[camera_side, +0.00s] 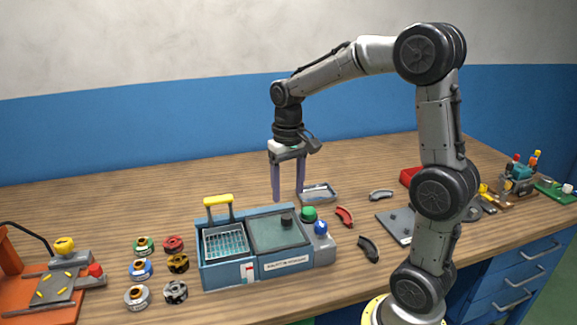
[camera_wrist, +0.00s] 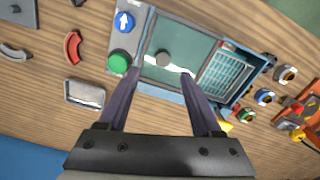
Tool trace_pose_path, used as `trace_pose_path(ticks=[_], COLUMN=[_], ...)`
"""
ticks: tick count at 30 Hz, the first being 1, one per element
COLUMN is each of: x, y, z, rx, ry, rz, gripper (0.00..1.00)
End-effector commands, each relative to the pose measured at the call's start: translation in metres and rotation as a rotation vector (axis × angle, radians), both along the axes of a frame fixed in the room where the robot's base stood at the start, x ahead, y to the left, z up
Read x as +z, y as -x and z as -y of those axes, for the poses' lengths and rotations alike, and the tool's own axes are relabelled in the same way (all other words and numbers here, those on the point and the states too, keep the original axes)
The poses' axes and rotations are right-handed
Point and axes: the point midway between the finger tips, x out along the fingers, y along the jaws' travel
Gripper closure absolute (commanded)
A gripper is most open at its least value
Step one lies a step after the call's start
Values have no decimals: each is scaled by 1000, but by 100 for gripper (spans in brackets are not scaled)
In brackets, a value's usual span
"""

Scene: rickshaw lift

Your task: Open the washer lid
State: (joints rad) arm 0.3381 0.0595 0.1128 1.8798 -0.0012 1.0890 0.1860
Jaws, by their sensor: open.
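The washer (camera_side: 225,277) is a blue box on the table, with a wire basket (camera_side: 226,243) with a yellow handle in its left part. The washer lid (camera_side: 277,232) is a flat grey-green panel with a dark knob (camera_side: 287,220), lying closed over the right part. The lid (camera_wrist: 180,35) and its knob (camera_wrist: 163,59) also show in the wrist view. My gripper (camera_side: 288,199) is open and empty, pointing down above the back edge of the washer. In the wrist view my gripper (camera_wrist: 163,76) has its fingertips apart, with the knob showing beyond and between them.
A green button (camera_side: 309,213) and a blue button (camera_side: 321,227) sit at the washer's right end. A metal tray (camera_side: 318,192) lies behind it. Several small round parts (camera_side: 141,269) stand to the left. Curved pieces (camera_side: 368,249) and a red bin (camera_side: 410,177) lie to the right.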

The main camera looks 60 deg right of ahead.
Motion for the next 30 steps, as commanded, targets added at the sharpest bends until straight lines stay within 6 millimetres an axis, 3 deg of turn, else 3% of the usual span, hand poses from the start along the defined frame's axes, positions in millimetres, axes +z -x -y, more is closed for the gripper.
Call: trace_pose_path(ticks=[3,9,24,28,30], x=[26,54,64,79,92], y=[-1,0,0,2,12], z=[1,0,-1,-13,-26], rx=[0,0,2,34,64], ry=[2,1,1,14,25], rz=[6,3,-1,43,77], gripper=[34,34,34,34,34])
